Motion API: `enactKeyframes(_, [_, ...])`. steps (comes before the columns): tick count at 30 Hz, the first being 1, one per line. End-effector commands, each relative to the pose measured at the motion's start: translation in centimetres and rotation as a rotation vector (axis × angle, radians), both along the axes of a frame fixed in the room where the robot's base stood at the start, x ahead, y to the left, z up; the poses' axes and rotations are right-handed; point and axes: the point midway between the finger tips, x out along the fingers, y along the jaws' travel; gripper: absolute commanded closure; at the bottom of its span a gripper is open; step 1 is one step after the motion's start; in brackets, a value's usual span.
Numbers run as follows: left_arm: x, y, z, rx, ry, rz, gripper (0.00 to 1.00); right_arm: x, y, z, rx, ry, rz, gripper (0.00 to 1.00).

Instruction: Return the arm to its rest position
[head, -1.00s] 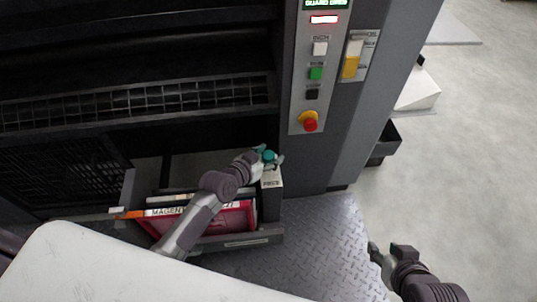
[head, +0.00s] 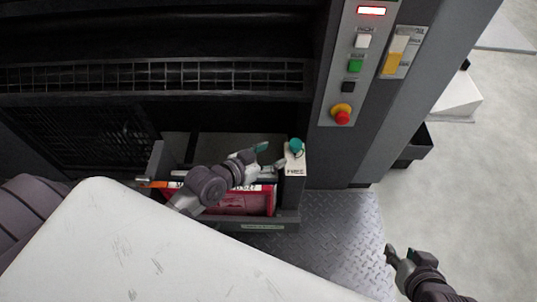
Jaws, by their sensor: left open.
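My left arm reaches in over the pale panel, and its gripper (head: 270,156) is open and empty. It is just left of a teal knob (head: 296,147), with a small gap between them. The knob sits on top of a pale block (head: 293,166) whose front label appears to read FREE. My right gripper (head: 402,255) is at the lower right, above the floor, with its fingers apart and nothing between them.
A red ink unit (head: 245,202) sits in the low bay, partly hidden by my left arm. A white scuffed panel (head: 170,250) fills the lower left. The control column carries buttons and a red emergency stop (head: 342,116). Treaded plate (head: 335,230) lies clear at right.

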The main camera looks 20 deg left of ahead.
Motion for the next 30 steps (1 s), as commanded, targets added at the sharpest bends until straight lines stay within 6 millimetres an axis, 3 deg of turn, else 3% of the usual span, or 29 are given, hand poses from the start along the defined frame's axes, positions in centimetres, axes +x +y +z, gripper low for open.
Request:
enactKeyframes(21, [-0.9,0.0,0.3,0.0,0.009,-0.003,0.36,0.0,0.0,0.0,0.0,0.0,0.0,0.6])
enactKeyframes(30, [-6.4,-2.3,0.6,0.078,0.216,0.017,0.36,0.0,0.0,0.0,0.0,0.0,0.0,0.6])
